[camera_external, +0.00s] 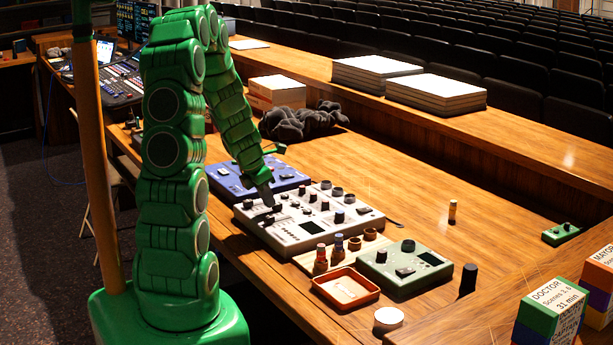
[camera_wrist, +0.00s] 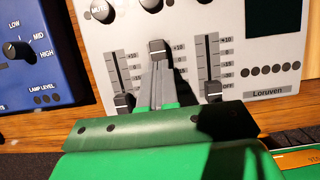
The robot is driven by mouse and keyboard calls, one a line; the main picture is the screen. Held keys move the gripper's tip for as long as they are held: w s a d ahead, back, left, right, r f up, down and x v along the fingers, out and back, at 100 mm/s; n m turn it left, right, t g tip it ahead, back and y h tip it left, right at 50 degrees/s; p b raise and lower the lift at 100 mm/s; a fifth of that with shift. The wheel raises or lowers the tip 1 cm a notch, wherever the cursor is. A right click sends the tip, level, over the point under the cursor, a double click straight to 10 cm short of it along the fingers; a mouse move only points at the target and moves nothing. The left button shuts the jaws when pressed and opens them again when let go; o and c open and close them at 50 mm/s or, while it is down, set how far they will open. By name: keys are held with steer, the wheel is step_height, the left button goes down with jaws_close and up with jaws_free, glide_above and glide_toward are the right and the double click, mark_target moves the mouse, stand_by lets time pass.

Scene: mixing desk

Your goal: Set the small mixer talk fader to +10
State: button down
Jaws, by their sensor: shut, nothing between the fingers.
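The small mixer is the light grey panel (camera_external: 345,222) on the desk; its face with the name Loruven fills the wrist view (camera_wrist: 270,20). Three vertical faders show there. The middle fader cap (camera_wrist: 160,46) is high, level with its +10 mark. The left cap (camera_wrist: 124,101) and the right cap (camera_wrist: 213,90) are low on their slots. I cannot read a talk label; my gripper covers the lower part of the middle slot. My gripper (camera_wrist: 160,66) is shut and empty, its tips just below the middle cap, perhaps touching it. It also shows over the mixer's left part (camera_external: 268,203).
A blue device (camera_external: 228,182) lies beyond the mixer and a green device (camera_external: 432,264) nearer. An orange tray (camera_external: 346,287) and small wooden pots stand along the near side. A dark cloth (camera_external: 300,124) lies behind.

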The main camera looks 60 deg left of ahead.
steer(key=shift+s, duration=0.1)
steer(key=shift+s, duration=0.45)
steer(key=s, duration=0.3)
steer(key=shift+s, duration=0.15)
steer(key=v, duration=0.9)
steer(key=shift+r, duration=0.45)
